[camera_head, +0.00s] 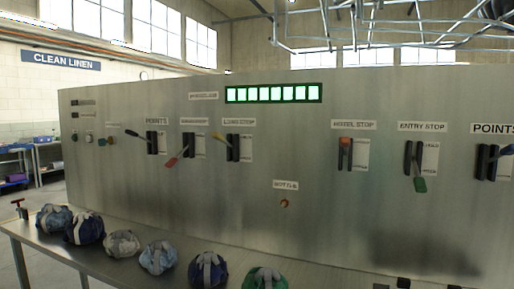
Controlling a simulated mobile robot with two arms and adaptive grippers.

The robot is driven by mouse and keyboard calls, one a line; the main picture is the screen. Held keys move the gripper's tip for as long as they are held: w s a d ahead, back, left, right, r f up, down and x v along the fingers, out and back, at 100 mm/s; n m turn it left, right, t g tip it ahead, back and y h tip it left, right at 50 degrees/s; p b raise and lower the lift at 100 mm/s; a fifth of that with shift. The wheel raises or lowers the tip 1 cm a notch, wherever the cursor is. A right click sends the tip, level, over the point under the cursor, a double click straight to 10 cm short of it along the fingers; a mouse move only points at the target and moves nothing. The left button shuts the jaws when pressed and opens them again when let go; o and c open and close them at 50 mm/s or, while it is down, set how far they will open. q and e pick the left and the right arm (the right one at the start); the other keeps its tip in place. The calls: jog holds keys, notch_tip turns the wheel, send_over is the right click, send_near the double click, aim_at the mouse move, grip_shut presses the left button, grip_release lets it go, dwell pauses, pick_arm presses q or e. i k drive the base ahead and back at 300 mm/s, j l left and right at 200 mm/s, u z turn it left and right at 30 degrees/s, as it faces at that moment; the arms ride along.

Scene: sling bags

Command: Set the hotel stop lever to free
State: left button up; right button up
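The hotel stop lever (345,142) is on the right half of the upright metal panel (300,150), below a label that reads as hotel stop. Its orange-red handle shows at the top of a dark slot and seems to point towards me. A pale position plate (362,154) stands beside the slot, its words too small to read. Neither of my grippers is in view, and nothing touches the lever.
The entry stop lever (420,184), with a green handle hanging low, is to the right. Other levers line the panel, including a yellow-handled one (217,136) and a red-handled one (171,162). Several tied bags (158,257) lie on the table in front.

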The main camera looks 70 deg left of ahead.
aim_at(345, 142)
jog(key=u, duration=1.6)
